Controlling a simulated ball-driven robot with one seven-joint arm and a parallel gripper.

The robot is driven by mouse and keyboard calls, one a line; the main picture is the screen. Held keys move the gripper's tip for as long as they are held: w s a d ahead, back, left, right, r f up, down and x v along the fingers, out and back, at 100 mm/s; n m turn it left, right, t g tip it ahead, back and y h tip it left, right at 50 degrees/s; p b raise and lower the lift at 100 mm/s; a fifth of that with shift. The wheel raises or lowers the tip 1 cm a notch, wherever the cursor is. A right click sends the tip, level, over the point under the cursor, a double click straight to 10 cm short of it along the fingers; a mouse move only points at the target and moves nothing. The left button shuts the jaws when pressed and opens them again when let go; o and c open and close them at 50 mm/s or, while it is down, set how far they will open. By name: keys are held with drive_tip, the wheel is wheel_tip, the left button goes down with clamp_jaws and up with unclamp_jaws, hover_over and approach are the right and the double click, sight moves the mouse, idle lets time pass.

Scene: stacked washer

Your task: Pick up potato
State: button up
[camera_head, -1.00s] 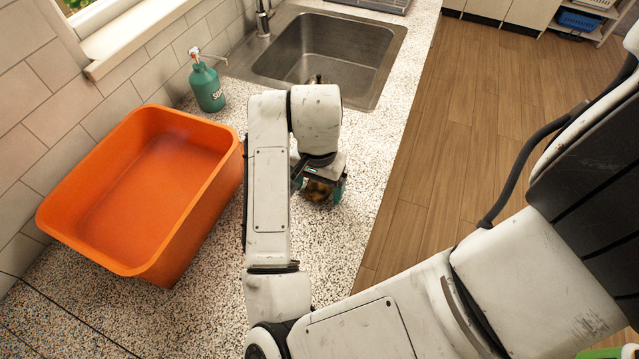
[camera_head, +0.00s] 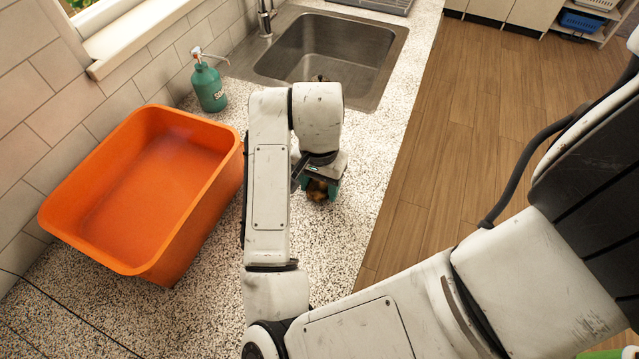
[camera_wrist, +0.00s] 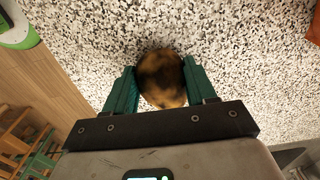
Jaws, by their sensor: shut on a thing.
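The potato (camera_wrist: 161,78) is brown with dark patches. In the wrist view it sits between the two green fingers of my gripper (camera_wrist: 160,88), which touch it on both sides. In the head view my gripper (camera_head: 320,190) is low over the speckled counter, and the potato (camera_head: 317,190) shows between its fingers, partly covered by the arm. My gripper is shut on the potato. I cannot tell whether the potato still touches the counter.
An orange tub (camera_head: 150,195), empty, stands on the counter (camera_head: 340,235) to the left. A green soap bottle (camera_head: 208,85) stands behind it by the tiled wall. A steel sink (camera_head: 325,50) lies beyond my gripper. The counter edge and wooden floor (camera_head: 460,130) are to the right.

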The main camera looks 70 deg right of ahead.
sight(322, 186)
drive_tip(key=r, duration=0.2)
drive_tip(key=r+p, duration=0.1)
drive_tip(key=r, duration=0.1)
drive_tip(key=shift+s+a, duration=0.1)
drive_tip(key=shift+s, duration=0.3)
drive_tip(key=s+a+r+p, duration=0.1)
drive_tip(key=s+r, duration=0.7)
drive_tip(key=s, duration=0.5)
drive_tip(key=shift+r, duration=0.25)
drive_tip(key=shift+a, duration=0.1)
